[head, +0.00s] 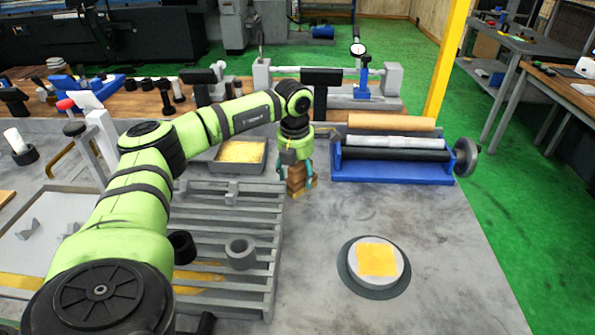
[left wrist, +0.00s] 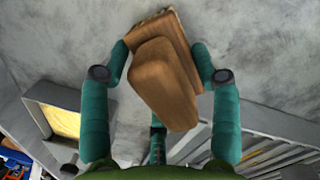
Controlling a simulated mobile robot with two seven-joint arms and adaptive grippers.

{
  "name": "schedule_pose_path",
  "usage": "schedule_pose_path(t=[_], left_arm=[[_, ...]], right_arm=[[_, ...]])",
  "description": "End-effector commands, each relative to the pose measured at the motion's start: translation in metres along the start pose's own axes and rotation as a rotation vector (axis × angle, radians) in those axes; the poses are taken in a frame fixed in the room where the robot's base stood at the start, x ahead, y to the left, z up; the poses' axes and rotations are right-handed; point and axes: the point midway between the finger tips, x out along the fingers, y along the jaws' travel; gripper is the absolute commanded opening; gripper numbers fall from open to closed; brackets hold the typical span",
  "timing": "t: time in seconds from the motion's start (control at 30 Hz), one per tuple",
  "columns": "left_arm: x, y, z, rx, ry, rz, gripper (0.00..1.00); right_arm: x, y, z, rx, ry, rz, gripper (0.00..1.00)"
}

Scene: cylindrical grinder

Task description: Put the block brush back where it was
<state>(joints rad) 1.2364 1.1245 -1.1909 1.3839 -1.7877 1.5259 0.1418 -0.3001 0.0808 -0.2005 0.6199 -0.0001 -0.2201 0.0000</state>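The block brush (head: 297,182) is brown and wooden, at the right end of the slatted grey rack in the head view. My left gripper (head: 298,172) points down over it from above. A small yellow patch shows at the brush's lower edge in the head view. I cannot tell whether the brush rests on the table or hangs just above it. My right gripper is not in view.
A grey tray with yellow contents (head: 241,153) stands just left of the brush. A blue roller unit (head: 392,170) is close on the right. The slatted rack (head: 262,290) is in front. A round disc with a yellow pad (head: 376,260) lies front right, with bare table around it.

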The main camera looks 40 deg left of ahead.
Motion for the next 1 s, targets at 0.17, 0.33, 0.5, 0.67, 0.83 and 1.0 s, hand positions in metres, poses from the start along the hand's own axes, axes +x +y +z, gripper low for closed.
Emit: schedule_pose_path(t=[0.17,0.33,0.5,0.67,0.83,1.0], left_arm=[[0.0,0.0,0.0,0.0,0.001,0.0,0.87],[0.0,0.0,0.0,0.0,0.001,0.0,0.87],[-0.006,0.0,0.001,0.0,-0.002,0.0,0.87],[-0.03,0.0,0.001,0.001,-0.006,0.0,0.87],[-0.068,0.0,0.002,0.0,-0.006,-0.001,0.87],[-0.1,-0.001,0.001,0.001,-0.005,-0.001,0.87]], right_arm=[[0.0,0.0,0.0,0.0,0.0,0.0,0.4],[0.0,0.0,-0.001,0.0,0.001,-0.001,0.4],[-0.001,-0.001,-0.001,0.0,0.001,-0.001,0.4],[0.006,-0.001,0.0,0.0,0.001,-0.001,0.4],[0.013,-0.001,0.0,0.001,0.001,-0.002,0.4],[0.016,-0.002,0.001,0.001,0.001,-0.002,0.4]])
